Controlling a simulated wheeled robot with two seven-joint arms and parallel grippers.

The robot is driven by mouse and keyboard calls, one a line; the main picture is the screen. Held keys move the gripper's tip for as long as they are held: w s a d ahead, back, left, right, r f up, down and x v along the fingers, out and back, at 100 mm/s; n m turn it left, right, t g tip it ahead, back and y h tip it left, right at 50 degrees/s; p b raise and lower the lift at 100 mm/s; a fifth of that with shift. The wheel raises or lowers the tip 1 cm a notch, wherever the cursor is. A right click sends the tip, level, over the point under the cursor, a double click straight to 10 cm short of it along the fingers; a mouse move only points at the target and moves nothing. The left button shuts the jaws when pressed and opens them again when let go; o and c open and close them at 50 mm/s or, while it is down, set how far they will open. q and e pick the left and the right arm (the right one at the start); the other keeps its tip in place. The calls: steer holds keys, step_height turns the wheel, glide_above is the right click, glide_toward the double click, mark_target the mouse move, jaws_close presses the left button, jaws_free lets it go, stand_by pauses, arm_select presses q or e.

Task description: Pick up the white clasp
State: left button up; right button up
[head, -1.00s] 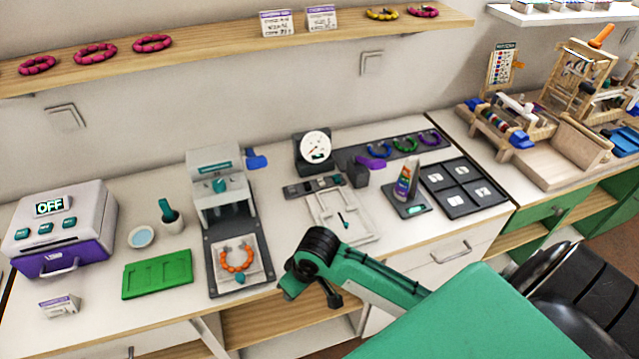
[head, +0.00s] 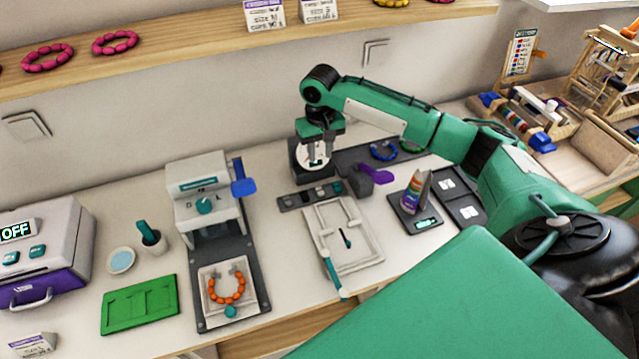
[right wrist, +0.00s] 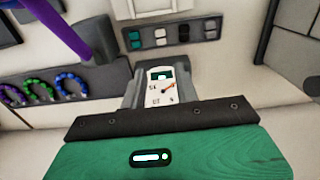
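The white clasp (right wrist: 161,37) lies in a dark clasp strip (right wrist: 173,47) beside a teal clasp (right wrist: 135,40), with a black and a grey one on its other side. In the head view the strip (head: 285,205) lies on the counter and the white clasp is too small to make out surely. My right gripper (head: 319,160) points down above the back of the counter, in front of the dial gauge and behind the strip. In the right wrist view its two fingers (right wrist: 161,78) are apart with nothing held between them. My left gripper is not in view.
A dial gauge (head: 299,174) stands behind the strip, partly hidden by the gripper. A purple-handled tool (head: 375,174) stands to its right. A white tray (head: 312,222) lies in front. A press (head: 200,187) with an orange bead bracelet (head: 227,299) is at left.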

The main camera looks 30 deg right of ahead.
steer(key=p, duration=0.1)
glide_above(320, 190)
steer(key=f, duration=0.7)
steer(key=shift+w+d+f, duration=0.2)
steer(key=shift+f, duration=0.6)
steer(key=f, duration=0.1)
steer(key=f+p, duration=0.1)
steer(key=f, duration=0.2)
steer(key=shift+s+a+f+p, duration=0.2)
steer(key=shift+s+a+p, duration=0.05)
steer(key=shift+p, duration=0.15)
steer(key=shift+f, duration=0.25)
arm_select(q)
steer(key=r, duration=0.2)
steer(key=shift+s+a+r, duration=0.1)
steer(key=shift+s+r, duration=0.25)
arm_select(e)
jaws_close()
